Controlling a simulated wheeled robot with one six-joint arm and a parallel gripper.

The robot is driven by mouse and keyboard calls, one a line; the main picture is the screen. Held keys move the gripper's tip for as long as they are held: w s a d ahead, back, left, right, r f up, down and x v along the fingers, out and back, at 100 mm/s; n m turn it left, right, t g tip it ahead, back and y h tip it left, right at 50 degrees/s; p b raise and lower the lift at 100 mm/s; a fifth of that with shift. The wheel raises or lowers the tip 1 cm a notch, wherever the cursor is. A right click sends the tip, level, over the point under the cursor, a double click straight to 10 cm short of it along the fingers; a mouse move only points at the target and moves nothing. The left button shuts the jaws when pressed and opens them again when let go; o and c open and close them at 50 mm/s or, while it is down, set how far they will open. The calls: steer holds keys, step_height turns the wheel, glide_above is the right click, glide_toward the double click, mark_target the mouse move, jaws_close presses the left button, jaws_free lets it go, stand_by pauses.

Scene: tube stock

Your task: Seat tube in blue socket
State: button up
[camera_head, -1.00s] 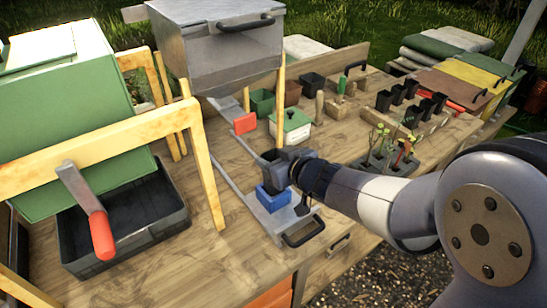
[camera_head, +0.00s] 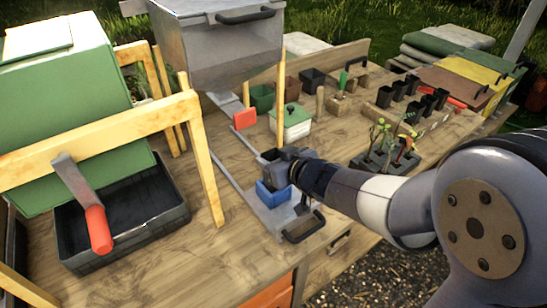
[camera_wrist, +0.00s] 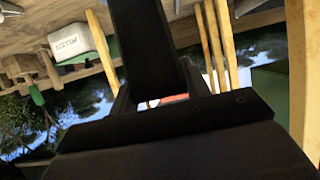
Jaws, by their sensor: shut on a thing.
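The blue socket (camera_head: 272,196) sits on a grey metal slide plate near the bench's front edge in the head view. My gripper (camera_head: 283,163) is just above and behind it in the picture. It is shut on a dark square tube (camera_head: 268,157), which is partly hidden by the jaws. The tube's lower end overlaps the socket's far rim, and I cannot tell whether it is inside or above it. In the wrist view the dark tube (camera_wrist: 142,45) runs up from between the fingers; the socket does not show there.
A grey hopper (camera_head: 215,50) on wooden legs stands behind left. A white box with a green lid (camera_head: 291,124) is behind the socket. A black tray (camera_head: 125,220) lies left, and seedlings (camera_head: 380,150) stand right. A black handle (camera_head: 304,227) is at the plate's front.

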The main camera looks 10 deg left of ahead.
steer(key=shift+f, duration=0.2)
steer(key=shift+f+b, duration=0.65)
steer(key=shift+f, duration=0.05)
steer(key=shift+f, duration=0.6)
stand_by(1.2)
stand_by(0.5)
steer(key=o, duration=1)
steer(key=shift+o, duration=0.2)
step_height(320, 180, up, 9)
steer(key=p, duration=0.9)
steer(key=shift+r, duration=0.1)
steer(key=shift+f, duration=0.2)
